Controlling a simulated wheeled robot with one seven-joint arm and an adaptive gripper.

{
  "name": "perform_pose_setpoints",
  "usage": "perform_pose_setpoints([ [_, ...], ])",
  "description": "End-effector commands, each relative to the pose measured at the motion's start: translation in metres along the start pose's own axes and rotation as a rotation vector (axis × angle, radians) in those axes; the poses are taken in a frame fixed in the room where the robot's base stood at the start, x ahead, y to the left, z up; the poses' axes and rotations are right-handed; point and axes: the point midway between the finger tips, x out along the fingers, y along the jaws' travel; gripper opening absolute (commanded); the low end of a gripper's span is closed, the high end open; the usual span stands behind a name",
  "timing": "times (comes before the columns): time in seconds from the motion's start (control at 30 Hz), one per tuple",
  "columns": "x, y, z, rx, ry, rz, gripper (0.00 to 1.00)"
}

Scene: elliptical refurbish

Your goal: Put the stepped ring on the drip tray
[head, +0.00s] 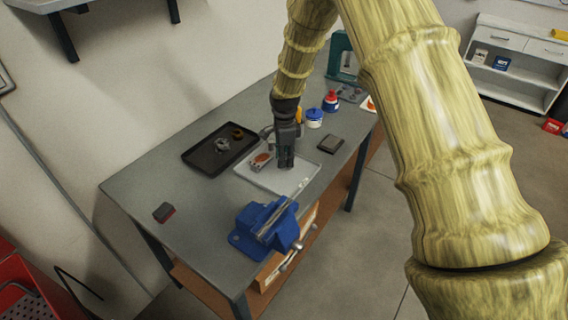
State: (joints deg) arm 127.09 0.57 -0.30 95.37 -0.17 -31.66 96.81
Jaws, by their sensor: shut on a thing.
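My gripper (286,157) points down over the right part of a shallow white tray (284,189). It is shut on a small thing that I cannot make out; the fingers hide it. I cannot tell whether this is the stepped ring or whether it touches the tray. A black tray (203,170) lies to the left, with a grey metal part (222,146) and a brass-coloured ring (237,134) in it. I cannot tell by looks which tray is the drip tray. A reddish oval part with a light rim (262,159) lies in the white tray.
A blue vise (265,226) stands at the bench's front edge, close to the white tray. A dark block (330,144), a blue-and-white jar (314,117) and a red-and-blue bottle (331,101) stand to the right. A small dark-red block (164,212) lies left; bench around it is clear.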

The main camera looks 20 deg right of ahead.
Motion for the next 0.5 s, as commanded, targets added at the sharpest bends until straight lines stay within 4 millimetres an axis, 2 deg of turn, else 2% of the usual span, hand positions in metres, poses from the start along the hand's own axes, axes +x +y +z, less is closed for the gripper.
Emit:
perform_pose_setpoints([
  [0.3, 0.031, 0.000, 0.000, 0.000, 0.000, 0.002, 0.00],
  [0.5, 0.038, 0.000, 0.001, 0.000, 0.000, 0.000, 0.00],
])
